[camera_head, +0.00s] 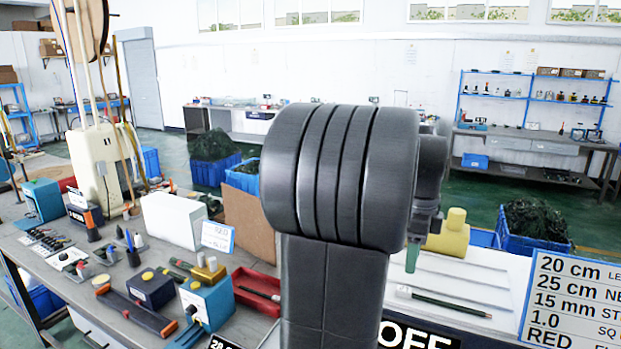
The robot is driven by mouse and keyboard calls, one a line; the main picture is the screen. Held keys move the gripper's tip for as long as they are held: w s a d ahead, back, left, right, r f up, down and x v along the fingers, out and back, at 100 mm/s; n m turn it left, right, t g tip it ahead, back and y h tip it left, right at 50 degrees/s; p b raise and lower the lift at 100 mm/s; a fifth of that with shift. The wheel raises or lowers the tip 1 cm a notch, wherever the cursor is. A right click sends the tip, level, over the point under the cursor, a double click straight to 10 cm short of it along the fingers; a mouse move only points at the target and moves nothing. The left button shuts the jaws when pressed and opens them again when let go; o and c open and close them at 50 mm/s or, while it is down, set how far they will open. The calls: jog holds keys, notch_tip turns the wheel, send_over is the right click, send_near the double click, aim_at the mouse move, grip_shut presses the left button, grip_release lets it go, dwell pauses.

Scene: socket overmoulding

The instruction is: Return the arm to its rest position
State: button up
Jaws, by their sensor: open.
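My own dark grey arm stands upright in the middle of the head view, with a large ribbed joint at the top. A smaller dark part of the arm shows behind it on the right. I cannot make out my gripper's fingers; they are hidden behind the arm or out of view. A short green piece (412,257) shows just below the smaller arm part; I cannot tell what it is. I see nothing held.
The left workbench (60,275) carries a blue box tool (207,302), a white box (174,220) and a red tray (257,290). On the right are a white surface (455,282), a dark pen-like rod (445,302), a yellow object (449,235) and a sign (572,300).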

aim_at(408, 290)
notch_tip(408, 290, down, 7)
jog(key=shift+f, duration=0.1)
jog(key=shift+r+p, duration=0.4)
jog(key=shift+p, duration=0.3)
jog(key=shift+r+p, duration=0.7)
jog(key=shift+r, duration=0.75)
